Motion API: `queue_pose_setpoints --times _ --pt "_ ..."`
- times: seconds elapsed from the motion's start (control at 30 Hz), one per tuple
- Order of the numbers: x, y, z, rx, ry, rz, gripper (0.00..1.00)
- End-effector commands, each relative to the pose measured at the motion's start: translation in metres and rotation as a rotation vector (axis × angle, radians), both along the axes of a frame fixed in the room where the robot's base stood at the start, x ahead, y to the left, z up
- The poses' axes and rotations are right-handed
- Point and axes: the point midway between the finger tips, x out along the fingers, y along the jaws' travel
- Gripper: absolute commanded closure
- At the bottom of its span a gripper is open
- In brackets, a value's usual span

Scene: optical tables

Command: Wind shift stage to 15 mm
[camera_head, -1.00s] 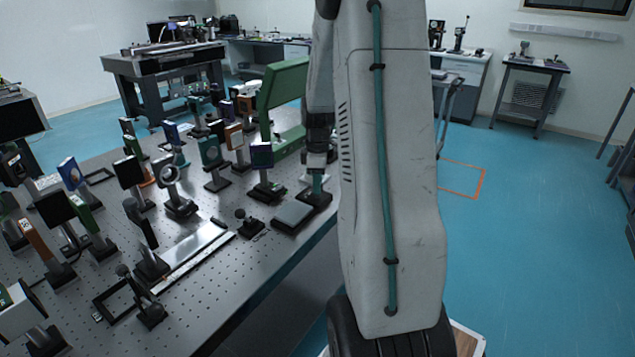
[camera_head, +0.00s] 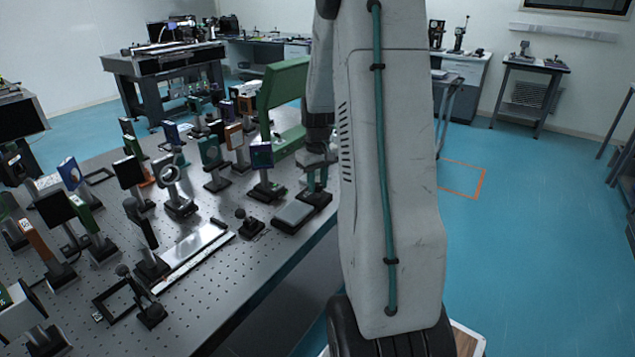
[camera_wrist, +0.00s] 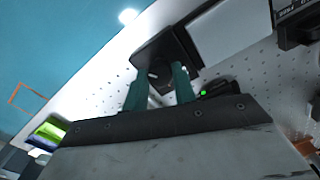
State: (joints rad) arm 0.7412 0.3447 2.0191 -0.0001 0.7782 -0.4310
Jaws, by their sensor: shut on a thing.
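The shift stage has a flat grey plate (camera_head: 293,213) and a black end block (camera_head: 318,198), near the table's right edge in the head view. The wrist view shows the plate (camera_wrist: 232,35) and the dark block (camera_wrist: 150,48) beyond my fingers. My gripper (camera_head: 317,184) is over the block, partly beside my own arm link. In the wrist view its two teal fingers (camera_wrist: 158,84) stand either side of a small dark knob (camera_wrist: 158,74) at the block and are shut on it. The knob is partly hidden, and no scale can be read.
Several optical mounts crowd the table's left. Open floor (camera_head: 540,230) lies to the right.

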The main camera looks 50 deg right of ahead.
Motion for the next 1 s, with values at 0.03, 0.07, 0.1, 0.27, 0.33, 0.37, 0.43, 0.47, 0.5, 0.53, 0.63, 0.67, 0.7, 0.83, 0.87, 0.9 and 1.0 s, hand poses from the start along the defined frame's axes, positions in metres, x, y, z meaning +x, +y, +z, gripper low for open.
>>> queue_pose_setpoints --times 0.03,0.07,0.1,0.27,0.33,0.37,0.43,0.47,0.5,0.53,0.63,0.67,0.7,0.83,0.87,0.9,1.0 --pt "0.0005 -0.0005 0.0009 -0.002 -0.002 -0.044 0.96" --pt "0.0005 -0.0005 0.0009 -0.002 -0.002 -0.073 0.96" --pt "0.0004 -0.0006 0.0009 -0.002 -0.002 -0.111 0.96" --pt "0.0005 -0.0006 0.0009 -0.002 -0.002 -0.263 0.96" --pt "0.0005 -0.0006 0.0009 -0.002 -0.001 -0.329 0.96" --pt "0.0005 -0.0006 0.0009 -0.002 -0.002 -0.358 0.96" --pt "0.0006 -0.0006 0.0010 -0.002 -0.002 -0.424 0.96" --pt "0.0006 -0.0006 0.0010 -0.002 -0.002 -0.453 0.96" --pt "0.0006 -0.0006 0.0010 -0.002 -0.002 -0.490 0.96" --pt "0.0006 -0.0006 0.0010 -0.002 -0.002 -0.519 0.96" --pt "0.0006 -0.0006 0.0010 -0.001 -0.003 -0.614 0.96" --pt "0.0006 -0.0006 0.0010 -0.001 -0.003 -0.643 0.96" --pt "0.0006 -0.0006 0.0010 -0.001 -0.003 -0.680 0.96" --pt "0.0007 -0.0008 0.0011 -0.001 -0.003 -0.804 0.96" --pt "0.0007 -0.0008 0.0011 -0.001 -0.003 -0.832 0.96" --pt "0.0007 -0.0008 0.0011 -0.001 -0.003 -0.870 0.96" --pt "0.0007 -0.0008 0.0011 -0.002 -0.003 -0.965 0.96"
